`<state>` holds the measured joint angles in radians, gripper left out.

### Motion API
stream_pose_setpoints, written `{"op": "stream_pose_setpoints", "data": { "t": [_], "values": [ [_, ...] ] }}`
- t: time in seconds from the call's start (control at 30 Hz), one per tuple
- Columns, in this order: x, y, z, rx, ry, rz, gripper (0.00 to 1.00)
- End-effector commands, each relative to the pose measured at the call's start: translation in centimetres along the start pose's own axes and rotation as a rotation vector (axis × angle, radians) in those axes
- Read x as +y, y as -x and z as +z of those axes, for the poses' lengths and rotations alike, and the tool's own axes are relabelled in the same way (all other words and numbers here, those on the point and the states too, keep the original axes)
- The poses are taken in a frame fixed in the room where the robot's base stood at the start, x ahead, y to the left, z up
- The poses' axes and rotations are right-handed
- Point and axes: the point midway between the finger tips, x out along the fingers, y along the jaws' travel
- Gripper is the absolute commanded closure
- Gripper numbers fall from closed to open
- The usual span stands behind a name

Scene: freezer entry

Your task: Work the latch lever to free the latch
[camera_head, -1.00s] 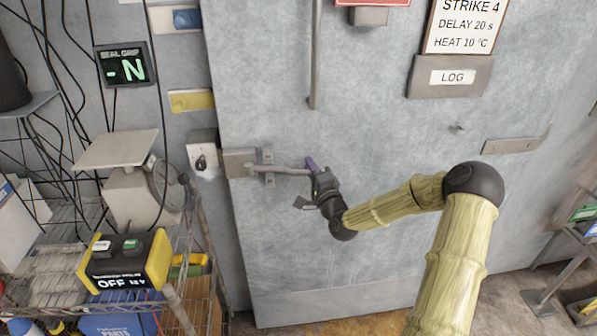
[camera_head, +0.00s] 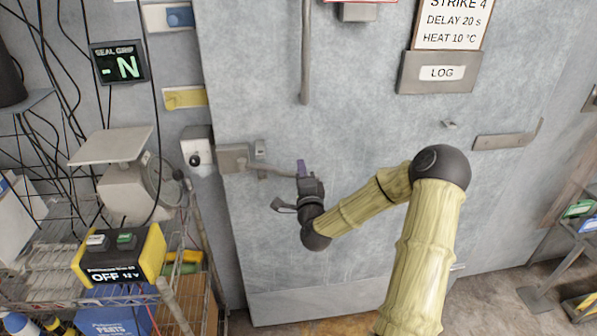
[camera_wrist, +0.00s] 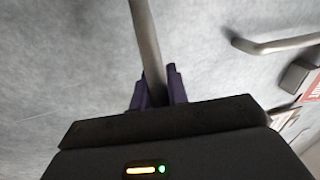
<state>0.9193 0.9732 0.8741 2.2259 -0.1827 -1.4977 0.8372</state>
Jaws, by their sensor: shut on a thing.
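The latch lever (camera_head: 277,171) is a thin grey metal bar. It runs right from the latch body (camera_head: 233,158) at the left edge of the grey door, sloping slightly down. My gripper (camera_head: 303,172) is at the lever's right end. In the wrist view the lever (camera_wrist: 147,45) comes down between the two purple fingers (camera_wrist: 157,88), and they are shut on it. The tip of the lever is hidden by the gripper.
A vertical grey bar (camera_head: 306,60) is fixed to the door above my gripper. A wire shelf with a yellow-and-black box (camera_head: 120,257) and a scale (camera_head: 112,147) stands at the left. A display (camera_head: 119,63) reads "- N". The door face around the lever is clear.

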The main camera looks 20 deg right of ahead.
Motion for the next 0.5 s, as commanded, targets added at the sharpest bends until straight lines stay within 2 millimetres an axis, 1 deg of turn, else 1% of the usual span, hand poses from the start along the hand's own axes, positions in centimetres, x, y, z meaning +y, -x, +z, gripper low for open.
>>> {"op": "stream_pose_setpoints", "data": {
  "t": [0.07,0.1,0.2,0.5],
  "values": [
    [0.03,-0.03,-0.15,0.004,0.001,0.0,1.0],
    [0.03,-0.03,-0.16,0.004,0.001,0.0,0.8],
    [0.03,-0.03,-0.14,0.003,0.001,0.0,0.62],
    [0.03,0.05,-0.01,0.0,0.0,0.0,0.62]
  ]
}}
